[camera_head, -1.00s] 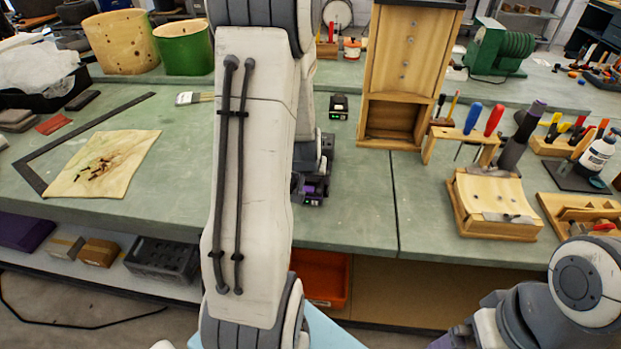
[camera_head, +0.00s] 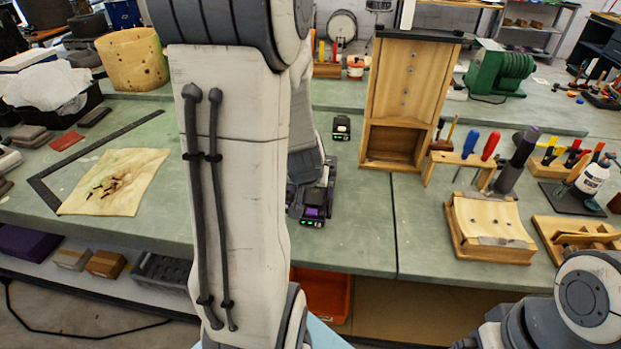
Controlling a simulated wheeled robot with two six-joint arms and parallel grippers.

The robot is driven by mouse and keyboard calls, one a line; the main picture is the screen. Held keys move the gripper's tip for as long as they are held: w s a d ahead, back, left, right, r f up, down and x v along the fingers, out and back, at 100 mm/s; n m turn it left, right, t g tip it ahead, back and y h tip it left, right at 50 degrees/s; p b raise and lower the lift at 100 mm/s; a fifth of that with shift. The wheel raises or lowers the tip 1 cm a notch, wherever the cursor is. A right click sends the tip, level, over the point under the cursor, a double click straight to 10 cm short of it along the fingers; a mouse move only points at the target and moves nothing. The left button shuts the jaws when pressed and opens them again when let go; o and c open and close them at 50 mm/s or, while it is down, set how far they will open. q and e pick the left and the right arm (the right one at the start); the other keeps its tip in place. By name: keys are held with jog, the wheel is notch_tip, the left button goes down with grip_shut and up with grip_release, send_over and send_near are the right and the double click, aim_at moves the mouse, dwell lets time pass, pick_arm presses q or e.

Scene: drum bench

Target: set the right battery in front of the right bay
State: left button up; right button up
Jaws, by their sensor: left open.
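A small black battery-like block (camera_head: 341,128) with a green light stands on the green bench, just right of my left arm. Nearer, a dark device (camera_head: 314,211) with a purple patch and a green light sits on the bench, partly covered by my left arm. I cannot tell its bays or which battery is which. My left arm rises large through the middle. Its wrist end is beside the dark device, and the gripper is mostly hidden there, its fingertips not clear; it is open. My right arm shows at the lower right corner, its gripper out of view.
A wooden cabinet (camera_head: 411,98) stands behind, right of the small block. A tool rack (camera_head: 467,160) and a wooden block with a curved top (camera_head: 489,226) are at right. A stained cloth (camera_head: 115,182) and a metal square (camera_head: 44,191) lie left. Bench between device and rack is clear.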

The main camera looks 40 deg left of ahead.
aim_at(314, 200)
pick_arm(q)
jog(key=shift+v, duration=0.75)
jog(key=b+x, duration=0.4)
jog(key=x, duration=0.6)
jog(key=shift+w+f+b, duration=0.15)
jog(key=shift+f+b, duration=0.1)
jog(key=shift+b, duration=0.1)
jog(key=shift+w+a+f, duration=0.15)
jog(key=shift+w+f, duration=0.15)
jog(key=shift+f, duration=0.2)
